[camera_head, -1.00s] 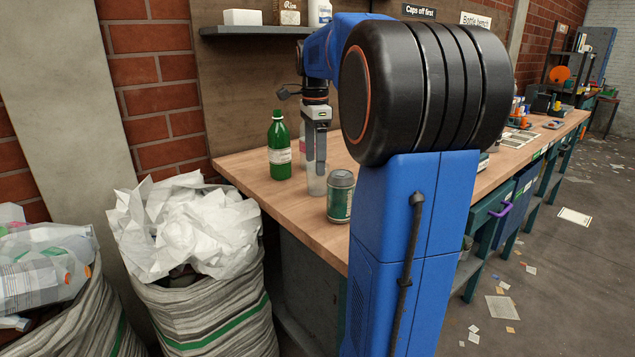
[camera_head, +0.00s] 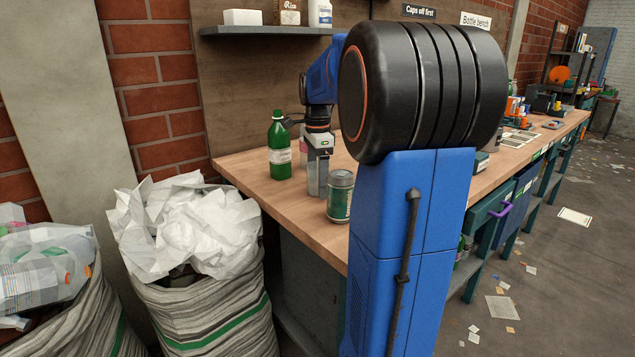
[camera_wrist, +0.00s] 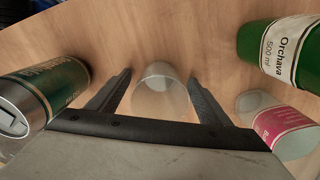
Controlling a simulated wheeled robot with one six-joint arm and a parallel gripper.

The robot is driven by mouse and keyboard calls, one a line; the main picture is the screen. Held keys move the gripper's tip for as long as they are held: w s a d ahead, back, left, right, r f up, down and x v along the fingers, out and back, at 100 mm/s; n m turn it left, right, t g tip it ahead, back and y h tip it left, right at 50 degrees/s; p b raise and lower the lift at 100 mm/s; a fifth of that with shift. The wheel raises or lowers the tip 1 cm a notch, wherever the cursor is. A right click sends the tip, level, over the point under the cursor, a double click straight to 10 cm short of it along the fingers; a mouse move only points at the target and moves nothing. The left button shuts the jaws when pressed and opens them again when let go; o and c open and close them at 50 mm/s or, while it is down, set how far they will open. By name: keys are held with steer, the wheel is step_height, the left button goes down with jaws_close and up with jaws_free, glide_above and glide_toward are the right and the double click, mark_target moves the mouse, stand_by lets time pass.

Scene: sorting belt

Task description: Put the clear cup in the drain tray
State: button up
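The clear cup (camera_wrist: 160,92) stands on the wooden bench, between the two fingers of my gripper (camera_wrist: 160,82) in the wrist view. The fingers are spread, one on each side of the cup, with a narrow gap seeming to show on both sides. In the head view my gripper (camera_head: 317,190) is low over the bench, pointing down, and its fingers hide most or all of the cup. I cannot pick out the drain tray for certain in either view.
A green-labelled can (camera_head: 340,196) stands close on one side, also in the wrist view (camera_wrist: 45,95). A green bottle (camera_head: 280,150) and a pink-labelled clear bottle (camera_wrist: 280,125) stand on the other. Sacks (camera_head: 205,315) stand before the bench (camera_head: 255,185). A shelf (camera_head: 270,31) hangs behind.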

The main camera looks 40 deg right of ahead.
steer(key=c, duration=1.1)
steer(key=shift+c, duration=0.2)
